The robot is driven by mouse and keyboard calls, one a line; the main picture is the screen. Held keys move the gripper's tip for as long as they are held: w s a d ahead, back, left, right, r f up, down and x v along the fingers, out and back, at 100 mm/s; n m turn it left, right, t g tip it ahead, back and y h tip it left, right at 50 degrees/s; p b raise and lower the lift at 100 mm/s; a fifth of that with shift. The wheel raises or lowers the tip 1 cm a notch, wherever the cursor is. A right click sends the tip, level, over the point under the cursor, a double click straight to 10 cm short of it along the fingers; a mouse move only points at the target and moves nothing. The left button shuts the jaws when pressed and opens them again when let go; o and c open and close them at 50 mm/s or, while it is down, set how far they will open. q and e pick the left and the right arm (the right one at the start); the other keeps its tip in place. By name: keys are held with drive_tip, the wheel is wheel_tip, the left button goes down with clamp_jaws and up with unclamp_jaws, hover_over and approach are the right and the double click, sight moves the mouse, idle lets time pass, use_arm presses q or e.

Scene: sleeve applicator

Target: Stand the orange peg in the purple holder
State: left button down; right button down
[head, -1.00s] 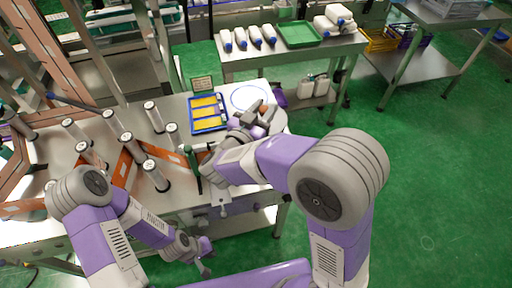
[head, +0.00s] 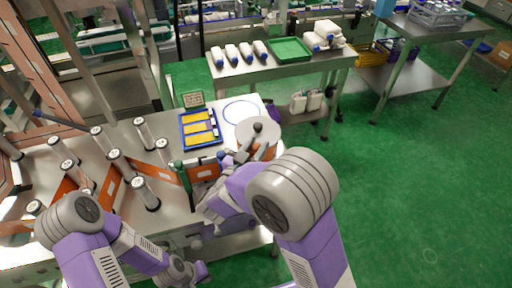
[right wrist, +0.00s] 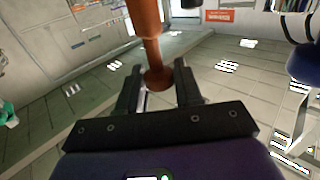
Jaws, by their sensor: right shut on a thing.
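In the right wrist view the orange peg (right wrist: 148,22) stands between the fingers of my right gripper (right wrist: 160,90), which is shut on it. The peg's rounded end shows at the fingers; its other end runs out of the top of the picture. In the head view my right gripper (head: 251,148) is over the table's right end, with a bit of orange at it. A small purple thing (head: 274,111), perhaps the purple holder, shows at the table's right edge, largely hidden. My left gripper (head: 193,276) is low in front of the table; its fingers are too small to read.
A grey round disc (head: 255,131) with a dark knob is beside my right gripper. A blue tray with yellow inserts (head: 200,128) and a blue ring mark (head: 241,111) lie behind it. A back table holds bottles and a green tray (head: 290,50).

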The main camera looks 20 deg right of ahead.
drive_tip(key=shift+f, duration=0.15)
drive_tip(key=c, duration=0.8)
unclamp_jaws()
drive_tip(key=shift+o, duration=0.2)
drive_tip(key=shift+s+a+r, duration=0.15)
drive_tip(key=shift+a+r, duration=0.05)
drive_tip(key=p+v, duration=0.2)
drive_tip(key=v, duration=0.9)
drive_tip(key=shift+s+a, duration=0.15)
drive_tip(key=shift+s, duration=0.05)
